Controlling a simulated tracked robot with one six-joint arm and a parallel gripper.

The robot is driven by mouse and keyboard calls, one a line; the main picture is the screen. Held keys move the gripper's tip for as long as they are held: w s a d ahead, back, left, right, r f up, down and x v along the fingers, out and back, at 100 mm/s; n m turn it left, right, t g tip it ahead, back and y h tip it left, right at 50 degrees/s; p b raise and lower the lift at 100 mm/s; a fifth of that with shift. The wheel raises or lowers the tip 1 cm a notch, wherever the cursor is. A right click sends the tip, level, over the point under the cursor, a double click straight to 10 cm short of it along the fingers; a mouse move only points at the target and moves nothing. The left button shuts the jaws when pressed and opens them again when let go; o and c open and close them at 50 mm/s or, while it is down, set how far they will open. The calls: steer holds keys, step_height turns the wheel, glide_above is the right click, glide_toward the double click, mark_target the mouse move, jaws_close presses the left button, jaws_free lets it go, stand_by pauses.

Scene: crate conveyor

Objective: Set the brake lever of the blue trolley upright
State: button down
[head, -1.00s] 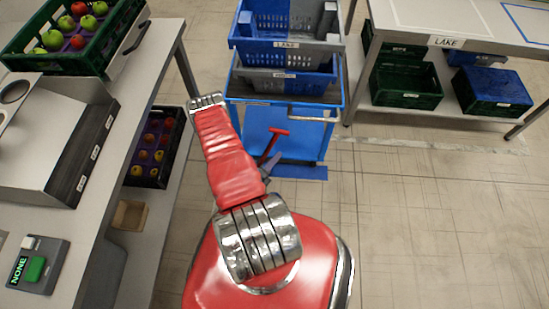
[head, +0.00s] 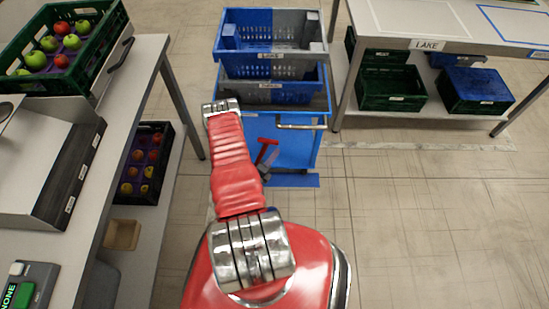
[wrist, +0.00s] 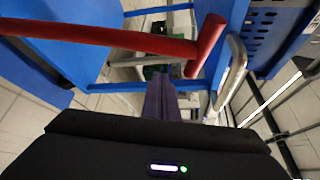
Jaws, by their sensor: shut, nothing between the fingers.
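The blue trolley (head: 298,150) stands ahead of me, with crates stacked on it. Its red brake lever (head: 266,148) has a T-shaped end and shows at the near side of the trolley, tilted rather than upright in the head view. In the wrist view the lever (wrist: 110,36) runs across the upper left to its crossbar near the top middle. My gripper (wrist: 160,84) is shut and empty, its fingers just below the lever in that view. I cannot tell whether they touch it. In the head view my gripper (head: 267,168) is partly hidden behind my arm.
A left table (head: 128,90) carries a green fruit crate (head: 92,75), with a dark fruit crate (head: 150,190) below. At the back right, green (head: 390,100) and blue (head: 480,105) crates sit under a table labelled LAKE (head: 440,30). The floor at right is clear.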

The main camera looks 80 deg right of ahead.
steer(key=shift+w+r, duration=0.25)
steer(key=shift+w, duration=0.5)
steer(key=shift+w+r, duration=0.2)
steer(key=shift+w, duration=0.55)
